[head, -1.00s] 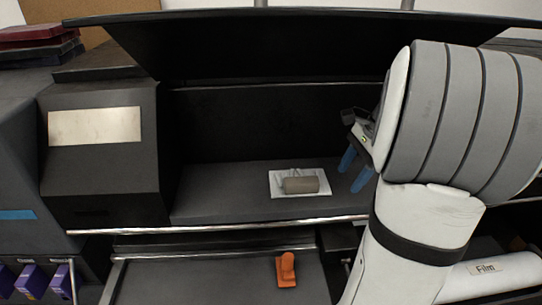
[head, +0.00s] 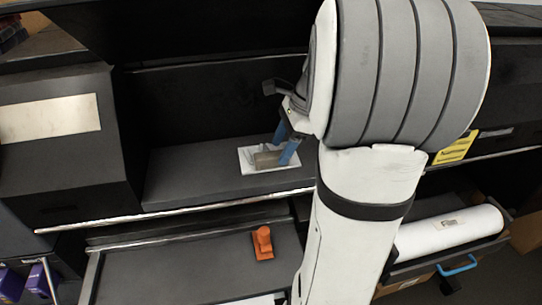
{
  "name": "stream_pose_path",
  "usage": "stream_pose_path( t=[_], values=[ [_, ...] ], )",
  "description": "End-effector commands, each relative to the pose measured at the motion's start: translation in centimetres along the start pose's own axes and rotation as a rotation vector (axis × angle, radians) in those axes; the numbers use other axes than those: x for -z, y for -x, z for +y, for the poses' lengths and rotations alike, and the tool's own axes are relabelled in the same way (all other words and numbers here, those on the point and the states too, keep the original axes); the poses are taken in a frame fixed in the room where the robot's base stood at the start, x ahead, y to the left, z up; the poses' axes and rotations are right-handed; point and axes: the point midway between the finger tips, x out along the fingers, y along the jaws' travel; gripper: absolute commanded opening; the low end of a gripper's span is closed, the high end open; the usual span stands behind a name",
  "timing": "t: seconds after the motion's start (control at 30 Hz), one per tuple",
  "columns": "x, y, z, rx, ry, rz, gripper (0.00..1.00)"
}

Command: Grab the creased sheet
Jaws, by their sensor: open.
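A white sheet (head: 248,155) with creases lies on the dark shelf inside the open machine. A grey-brown roll (head: 266,160) rests on top of it. My gripper (head: 285,148), with blue fingers, is open at the right part of the sheet, close to the right end of the roll. One finger overlaps the roll's end in the picture; I cannot tell whether it touches. The right part of the sheet is partly hidden behind the fingers.
A metal rail (head: 150,217) runs along the shelf's front edge. Below it, an orange object (head: 263,243) stands on a grey tray (head: 180,265). A white film roll (head: 450,232) lies in an open drawer at right. The shelf left of the sheet is clear.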

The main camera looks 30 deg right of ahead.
Motion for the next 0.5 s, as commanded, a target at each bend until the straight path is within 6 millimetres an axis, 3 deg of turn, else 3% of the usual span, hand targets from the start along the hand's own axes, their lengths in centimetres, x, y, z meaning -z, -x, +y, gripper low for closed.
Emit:
stream_pose_path(
  t=[0.07,0.23,0.5],
  values=[
    [-1.3,-0.6,0.1,-0.002,0.003,0.000,0.55],
    [-0.9,-3.0,0.0,-0.002,-0.001,-0.001,0.55],
    [-0.9,-3.4,0.0,0.001,-0.001,0.000,0.55]
  ],
)
